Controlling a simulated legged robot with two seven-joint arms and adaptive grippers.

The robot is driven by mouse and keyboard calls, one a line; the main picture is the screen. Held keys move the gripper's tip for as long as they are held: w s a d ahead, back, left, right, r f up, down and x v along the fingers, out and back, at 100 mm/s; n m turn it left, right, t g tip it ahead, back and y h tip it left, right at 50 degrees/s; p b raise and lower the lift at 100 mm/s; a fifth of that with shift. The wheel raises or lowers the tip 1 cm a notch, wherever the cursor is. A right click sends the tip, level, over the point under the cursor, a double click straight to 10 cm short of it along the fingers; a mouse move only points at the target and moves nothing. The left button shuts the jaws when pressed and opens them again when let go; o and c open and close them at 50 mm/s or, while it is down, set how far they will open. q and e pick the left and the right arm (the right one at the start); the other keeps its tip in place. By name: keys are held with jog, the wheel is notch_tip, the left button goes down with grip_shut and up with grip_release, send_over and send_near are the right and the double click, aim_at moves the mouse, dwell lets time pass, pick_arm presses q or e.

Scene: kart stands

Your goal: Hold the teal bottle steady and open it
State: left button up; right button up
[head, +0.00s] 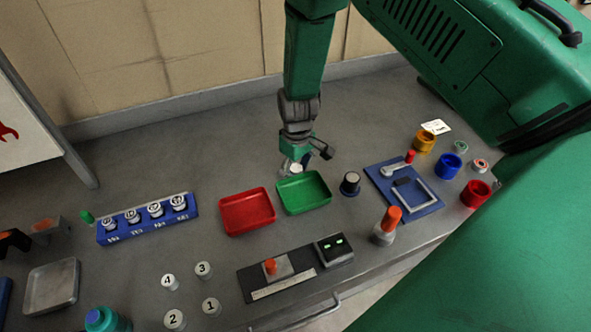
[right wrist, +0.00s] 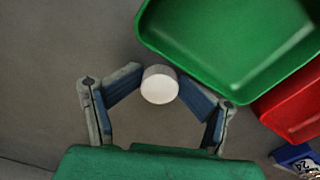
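The teal bottle (head: 103,319) stands at the bottom left of the head view, cut off by the lower edge. Its teal top shows, and no gripper is near it. My right gripper (head: 296,160) points down behind the green tray, far from the bottle. In the right wrist view its fingers (right wrist: 160,82) close in on both sides of a small white round piece (right wrist: 160,90) and appear to grip it. The white piece also shows beside the green tray in the head view (head: 296,169). My left gripper is not in view.
Red (head: 247,211) and green (head: 304,193) trays sit mid-table. A blue rack (head: 148,219) with numbered pieces is left of them. Numbered white pegs (head: 173,319) stand right of the bottle. A black switch panel (head: 293,272) and orange-topped cylinder (head: 386,228) are in front.

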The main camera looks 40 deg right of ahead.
aim_at(297, 168)
notch_tip(297, 168, up, 13)
jog(key=shift+b, duration=0.3)
